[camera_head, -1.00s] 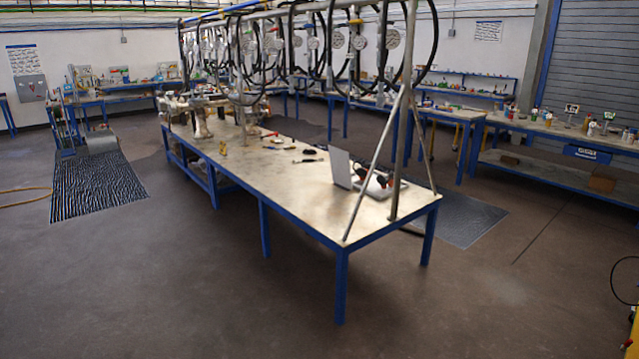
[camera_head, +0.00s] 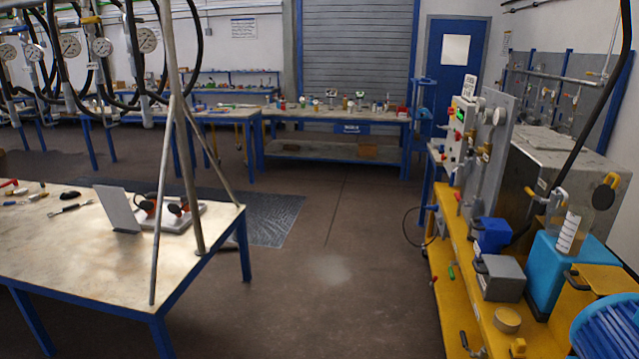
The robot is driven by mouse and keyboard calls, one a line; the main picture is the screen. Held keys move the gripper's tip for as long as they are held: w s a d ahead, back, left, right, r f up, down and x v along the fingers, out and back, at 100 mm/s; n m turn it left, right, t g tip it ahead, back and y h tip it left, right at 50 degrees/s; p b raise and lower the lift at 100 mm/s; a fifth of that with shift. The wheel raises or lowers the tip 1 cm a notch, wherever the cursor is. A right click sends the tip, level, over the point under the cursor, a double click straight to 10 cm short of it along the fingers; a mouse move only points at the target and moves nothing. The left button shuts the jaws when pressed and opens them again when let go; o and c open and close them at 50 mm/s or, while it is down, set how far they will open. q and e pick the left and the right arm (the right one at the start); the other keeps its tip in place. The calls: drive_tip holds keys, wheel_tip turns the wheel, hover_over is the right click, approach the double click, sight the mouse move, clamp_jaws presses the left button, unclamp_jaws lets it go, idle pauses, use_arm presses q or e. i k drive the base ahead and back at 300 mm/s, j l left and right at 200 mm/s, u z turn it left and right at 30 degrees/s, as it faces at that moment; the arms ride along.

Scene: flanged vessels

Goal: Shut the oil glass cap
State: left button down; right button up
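A small clear glass with a white scale (camera_head: 568,234) stands at the right, above a light-blue block (camera_head: 560,275); I take it to be the oil glass. A round yellow and black piece (camera_head: 605,192) shows just up and to the right of it. It may be the cap, standing tilted away from the glass, but it is too small to be sure. Neither of my grippers is in view.
A yellow bench (camera_head: 450,262) carries a control panel (camera_head: 466,130), a grey box (camera_head: 503,277) and a blue ribbed motor (camera_head: 605,330). A work table (camera_head: 60,235) with a metal frame stands left. Open floor (camera_head: 330,270) lies between.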

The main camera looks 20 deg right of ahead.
sight(603, 197)
drive_tip(key=i+z, duration=0.2)
drive_tip(key=z, duration=0.25)
drive_tip(key=i+z, duration=0.2)
drive_tip(key=z, duration=0.25)
drive_tip(key=i+z, duration=0.2)
drive_tip(key=z, duration=0.2)
drive_tip(key=i+j+z, duration=0.15)
drive_tip(key=z, duration=0.3)
drive_tip(key=i+j+z, duration=0.15)
drive_tip(key=z, duration=0.3)
drive_tip(key=i+j+z, duration=0.1)
drive_tip(key=j+z, duration=0.2)
drive_tip(key=z, duration=0.15)
